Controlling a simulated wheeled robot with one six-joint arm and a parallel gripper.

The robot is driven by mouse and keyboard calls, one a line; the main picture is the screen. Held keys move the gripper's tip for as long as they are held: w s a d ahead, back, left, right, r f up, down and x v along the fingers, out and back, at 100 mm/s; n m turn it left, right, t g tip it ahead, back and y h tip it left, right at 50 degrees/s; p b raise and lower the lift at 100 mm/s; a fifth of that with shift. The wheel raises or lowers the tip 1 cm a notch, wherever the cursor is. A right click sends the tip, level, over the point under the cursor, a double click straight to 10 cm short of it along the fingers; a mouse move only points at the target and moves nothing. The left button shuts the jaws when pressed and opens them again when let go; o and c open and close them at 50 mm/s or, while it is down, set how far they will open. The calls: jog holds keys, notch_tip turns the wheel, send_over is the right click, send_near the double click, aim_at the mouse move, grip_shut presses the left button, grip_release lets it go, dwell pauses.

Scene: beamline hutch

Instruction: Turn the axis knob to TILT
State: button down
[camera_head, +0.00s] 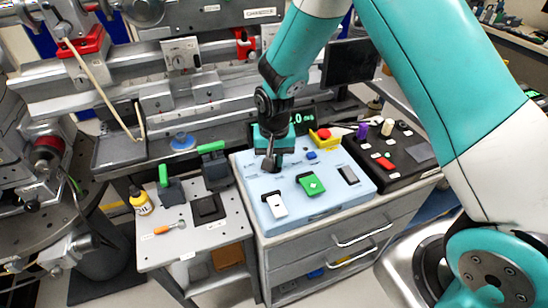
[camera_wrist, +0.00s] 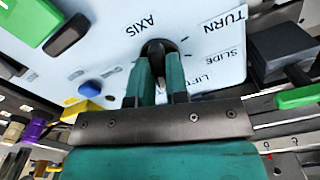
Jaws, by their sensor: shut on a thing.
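The axis knob (camera_wrist: 155,45) is dark and round, on a light blue panel (camera_wrist: 105,50) with "AXIS" printed beside it in the wrist view. My gripper (camera_wrist: 160,68) is shut on the knob, its teal fingers on either side of it. The fingers hide part of the knob, and I cannot read its pointer or a TILT mark. In the head view my gripper (camera_head: 271,160) reaches down to the back left of the panel (camera_head: 320,205); the knob is mostly hidden there.
A red stop button on a yellow base (camera_head: 323,136) stands behind. A grey side table (camera_head: 190,240) stands left.

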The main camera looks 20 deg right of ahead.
dwell(0.3)
jog(key=c, duration=1.1)
grip_release()
notch_tip(320, 180, up, 18)
jog(key=shift+f+b, duration=0.25)
jog(key=shift+b, duration=0.15)
jog(key=shift+s, duration=0.1)
